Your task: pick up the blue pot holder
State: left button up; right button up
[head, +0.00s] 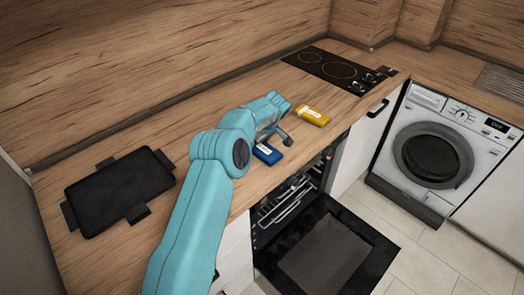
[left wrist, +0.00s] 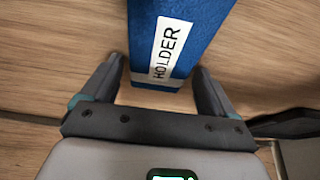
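The blue pot holder (head: 268,153) lies on the wooden worktop near its front edge, partly hidden by my left arm in the head view. In the left wrist view the blue pot holder (left wrist: 193,22) has a white label reading "HOLDER". My left gripper (left wrist: 159,66) is open, with one finger on each side of the pot holder's near end and a gap visible at each side. In the head view my left gripper (head: 275,133) is just above and behind the pot holder, mostly hidden by its own arm. My right gripper is not in view.
A yellow labelled item (head: 313,116) lies behind and right of the pot holder. A black tray (head: 118,190) is at the left of the worktop. A black hob (head: 340,70) is at the back. The oven door (head: 328,250) hangs open below; a washing machine (head: 432,150) stands right.

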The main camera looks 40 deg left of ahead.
pick_arm(q)
jog(key=c, duration=0.7)
jog(key=shift+r+p, duration=0.35)
jog(key=shift+p, duration=0.15)
notch_tip(320, 180, up, 20)
jog(key=p, duration=0.4)
jog(key=shift+f, duration=0.2)
jog(key=shift+w, duration=0.1)
